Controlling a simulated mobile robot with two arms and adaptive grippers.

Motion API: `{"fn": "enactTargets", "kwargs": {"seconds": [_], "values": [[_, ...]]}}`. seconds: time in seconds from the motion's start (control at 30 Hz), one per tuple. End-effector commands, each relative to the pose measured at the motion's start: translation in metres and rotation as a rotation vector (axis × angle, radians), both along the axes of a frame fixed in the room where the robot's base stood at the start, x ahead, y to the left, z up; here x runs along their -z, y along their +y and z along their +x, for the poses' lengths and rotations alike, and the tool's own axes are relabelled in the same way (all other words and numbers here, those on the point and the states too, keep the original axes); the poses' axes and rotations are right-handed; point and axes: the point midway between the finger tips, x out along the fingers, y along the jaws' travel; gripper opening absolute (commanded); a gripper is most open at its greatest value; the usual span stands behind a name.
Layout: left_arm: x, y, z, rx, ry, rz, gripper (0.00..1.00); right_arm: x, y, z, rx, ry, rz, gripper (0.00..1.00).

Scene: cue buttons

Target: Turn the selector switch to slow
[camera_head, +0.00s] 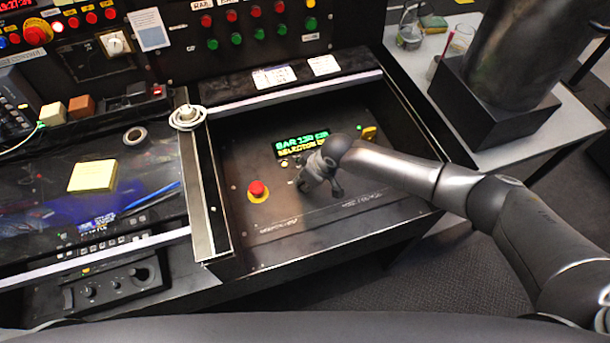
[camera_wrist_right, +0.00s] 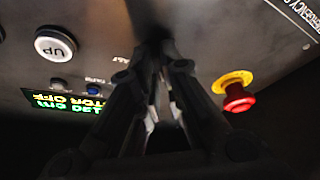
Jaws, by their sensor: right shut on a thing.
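The control panel (camera_head: 290,225) is a dark recessed plate with a lit display (camera_head: 301,143), whose lower line seems to read SELECTOR OFF. My right gripper (camera_head: 322,190) reaches down to the panel just below the display. In the right wrist view its two dark fingers (camera_wrist_right: 162,62) close together at the panel face, around the place of the selector switch. The switch itself is hidden by the fingers, so its pointing direction cannot be seen. The display also shows, upside down, in the wrist view (camera_wrist_right: 65,102). My left gripper is not in view.
A red emergency button (camera_head: 257,190) on a yellow base sits left of my gripper; it also shows in the wrist view (camera_wrist_right: 238,95). A raised wall (camera_head: 207,195) borders the panel's left side. A yellow knob (camera_head: 369,133) sits at right.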

Motion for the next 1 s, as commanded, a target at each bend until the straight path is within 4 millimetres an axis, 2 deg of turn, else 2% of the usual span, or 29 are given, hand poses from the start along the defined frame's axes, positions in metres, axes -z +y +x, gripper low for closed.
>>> {"fn": "enactTargets", "kwargs": {"seconds": [0.03,0.1,0.4,0.7,1.0], "values": [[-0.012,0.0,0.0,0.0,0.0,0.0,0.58,-0.005,0.001,-0.002,0.036,0.004,0.002,0.0],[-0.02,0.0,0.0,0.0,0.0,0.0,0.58,-0.005,0.001,-0.003,0.095,0.005,0.001,0.0],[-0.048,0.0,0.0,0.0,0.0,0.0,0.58,-0.003,0.002,-0.003,0.348,0.005,0.0,0.0],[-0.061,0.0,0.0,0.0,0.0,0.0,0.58,-0.001,0.003,-0.003,0.534,0.003,0.0,0.0],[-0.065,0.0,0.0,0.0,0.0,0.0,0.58,0.0,0.002,-0.002,0.614,0.001,-0.002,0.0]]}}
